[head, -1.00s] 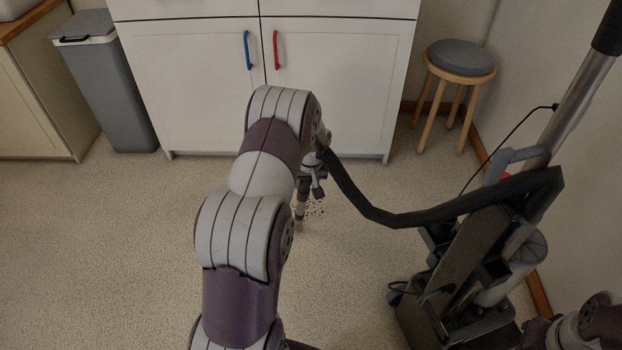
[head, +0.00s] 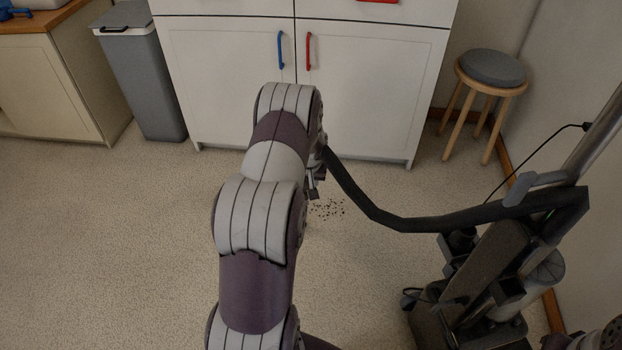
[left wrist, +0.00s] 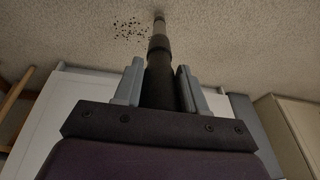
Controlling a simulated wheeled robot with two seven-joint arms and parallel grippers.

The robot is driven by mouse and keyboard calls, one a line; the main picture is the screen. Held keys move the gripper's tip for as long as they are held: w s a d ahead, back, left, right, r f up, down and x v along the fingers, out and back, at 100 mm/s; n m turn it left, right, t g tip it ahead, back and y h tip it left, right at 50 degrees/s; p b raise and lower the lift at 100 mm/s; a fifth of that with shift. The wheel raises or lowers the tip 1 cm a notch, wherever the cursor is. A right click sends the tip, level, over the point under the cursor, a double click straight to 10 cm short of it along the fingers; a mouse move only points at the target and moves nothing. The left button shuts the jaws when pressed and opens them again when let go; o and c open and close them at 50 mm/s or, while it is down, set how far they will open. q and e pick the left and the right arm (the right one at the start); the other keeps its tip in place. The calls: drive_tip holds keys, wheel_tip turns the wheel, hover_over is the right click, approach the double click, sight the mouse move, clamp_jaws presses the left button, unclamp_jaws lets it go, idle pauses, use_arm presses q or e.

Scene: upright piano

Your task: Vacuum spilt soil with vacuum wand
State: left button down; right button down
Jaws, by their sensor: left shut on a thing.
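The spilt soil (head: 328,209) is a patch of dark specks on the floor, just right of my left arm in the head view. It also shows at the top of the left wrist view (left wrist: 130,29). My left gripper (left wrist: 158,75) is shut on the dark vacuum wand (left wrist: 159,48), which points away toward the floor. The wand's pale tip lies just right of the soil in the left wrist view; whether it touches the floor is unclear. In the head view my arm hides most of the left gripper (head: 315,186) and the wand.
The upright vacuum body (head: 470,285) stands at right, its dark hose (head: 400,222) running to my left gripper. A white cabinet (head: 375,95), grey bin (head: 150,80) and round stool (head: 492,70) stand behind. The floor (head: 110,230) at left is clear.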

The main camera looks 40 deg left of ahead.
use_arm(q)
drive_tip(key=w+d+b, duration=0.1)
drive_tip(key=w+d, duration=0.1)
drive_tip(key=w, duration=0.7)
drive_tip(key=shift+w+b, duration=0.3)
drive_tip(key=shift+b, duration=0.1)
drive_tip(key=shift+d, duration=0.1)
drive_tip(key=w+d, duration=0.3)
drive_tip(key=d, duration=0.2)
drive_tip(key=shift+w+d, duration=0.2)
drive_tip(key=shift+d, duration=0.05)
idle(0.6)
